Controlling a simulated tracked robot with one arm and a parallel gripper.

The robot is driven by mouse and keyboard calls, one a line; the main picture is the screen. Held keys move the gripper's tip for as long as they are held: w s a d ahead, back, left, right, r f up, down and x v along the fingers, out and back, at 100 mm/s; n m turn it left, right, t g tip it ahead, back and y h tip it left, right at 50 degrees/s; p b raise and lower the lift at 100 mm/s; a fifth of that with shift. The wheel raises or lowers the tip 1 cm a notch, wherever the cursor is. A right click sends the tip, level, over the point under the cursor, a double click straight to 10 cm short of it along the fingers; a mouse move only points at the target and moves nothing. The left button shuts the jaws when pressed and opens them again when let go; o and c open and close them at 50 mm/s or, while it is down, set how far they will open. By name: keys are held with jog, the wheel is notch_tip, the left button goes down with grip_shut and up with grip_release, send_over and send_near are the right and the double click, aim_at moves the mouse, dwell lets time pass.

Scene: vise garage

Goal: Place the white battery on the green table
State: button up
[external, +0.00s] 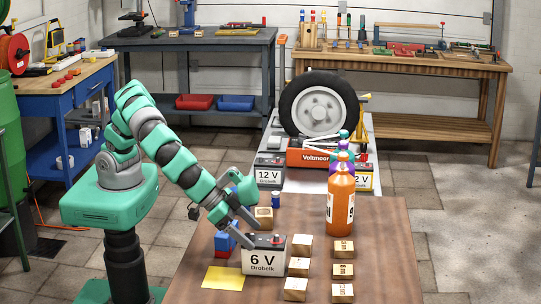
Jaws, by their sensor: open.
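The white battery (263,260), marked 6 V with a dark top, stands upright on the brown table (390,235) in front of me. My gripper (248,229) is open at the battery's upper left, its fingers reaching down by the dark top. I cannot tell whether they touch it. Nothing is held. No clearly green tabletop shows.
Wooden blocks (299,267) stand right of the battery, a yellow sheet (224,278) and red and blue blocks (222,241) left. An orange bottle (340,203) stands behind. Another battery (269,176) and a wheel (319,108) are farther back. The brown table's right side is clear.

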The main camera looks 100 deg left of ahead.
aim_at(261, 240)
jog(key=shift+b+x, duration=0.45)
jog(key=shift+x, duration=2.3)
jog(key=shift+w+r, duration=0.1)
grip_shut()
jog(key=shift+r, duration=0.15)
notch_tip(261, 240, up, 10)
jog(key=shift+f+p, duration=0.1)
jog(key=shift+p, duration=0.65)
